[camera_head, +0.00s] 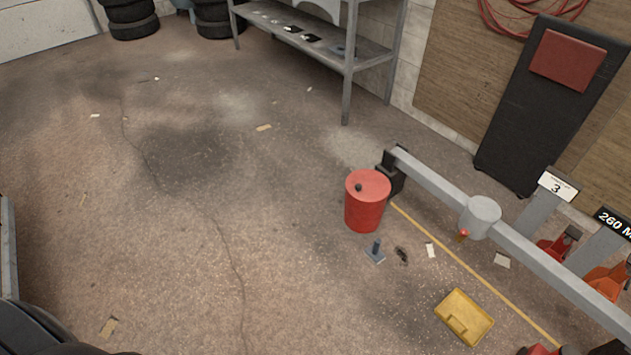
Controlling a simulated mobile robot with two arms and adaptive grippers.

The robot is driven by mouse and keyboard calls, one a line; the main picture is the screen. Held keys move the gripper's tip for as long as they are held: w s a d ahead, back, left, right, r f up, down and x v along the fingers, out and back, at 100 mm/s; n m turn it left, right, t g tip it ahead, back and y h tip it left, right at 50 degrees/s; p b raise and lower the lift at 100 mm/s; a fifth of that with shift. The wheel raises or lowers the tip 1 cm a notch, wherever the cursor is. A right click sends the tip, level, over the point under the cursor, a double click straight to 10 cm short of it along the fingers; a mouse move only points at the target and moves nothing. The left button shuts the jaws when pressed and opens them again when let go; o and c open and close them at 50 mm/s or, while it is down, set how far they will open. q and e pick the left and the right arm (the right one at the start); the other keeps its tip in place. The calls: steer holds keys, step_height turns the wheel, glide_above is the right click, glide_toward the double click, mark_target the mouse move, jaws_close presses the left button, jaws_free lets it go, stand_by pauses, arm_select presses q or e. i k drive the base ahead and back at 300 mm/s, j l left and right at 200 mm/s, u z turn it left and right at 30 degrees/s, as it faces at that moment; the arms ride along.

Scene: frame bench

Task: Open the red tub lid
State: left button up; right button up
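The red tub (364,214) stands upright on the floor, right of the picture's middle, at the far end of a grey rail. Its red lid (370,184) lies on top and looks closed. A small dark knob (358,187) sits on the lid, toward its left side. Neither of my grippers is in view, and nothing is touching the tub.
A grey rail (440,187) runs from behind the tub to the lower right, with a grey cylinder (481,217) on it. A small grey stand (375,252) and a yellow case (464,317) are on the floor. Open floor (190,230) lies left of the tub.

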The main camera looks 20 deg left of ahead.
mark_target(369, 187)
steer(key=u, duration=0.2)
steer(key=i+j, duration=0.15)
steer(key=i, duration=0.5)
steer(key=i+j+z, duration=0.1)
steer(key=i, duration=0.55)
